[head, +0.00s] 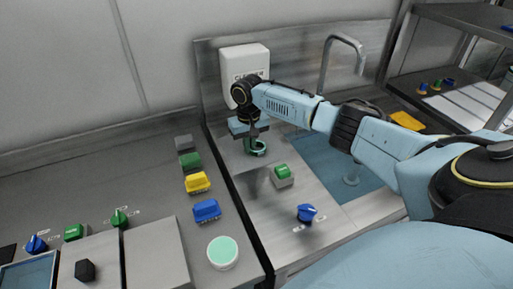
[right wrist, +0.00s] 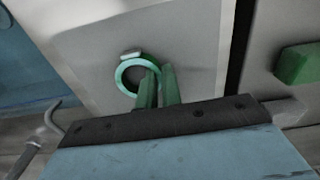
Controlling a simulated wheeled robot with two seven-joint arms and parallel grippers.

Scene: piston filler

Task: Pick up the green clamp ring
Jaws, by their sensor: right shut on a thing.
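The green clamp ring (head: 260,151) is a small open ring with a pale lug, near the back of the steel counter. In the right wrist view the ring (right wrist: 120,76) shows its round opening, with the lug at its upper edge. My right gripper (head: 251,142) reaches down onto it from above. Its two green fingers (right wrist: 158,76) are shut on the near-right side of the ring's band. Whether the ring touches the counter is unclear. My left gripper is not in view.
A white dispenser (head: 244,61) hangs behind the gripper. A green button box (head: 282,175) and a blue knob (head: 306,212) sit on the counter in front. A sink (head: 340,160) with a tall faucet (head: 341,40) lies right. Colored blocks, including a yellow one (head: 197,182), line the left.

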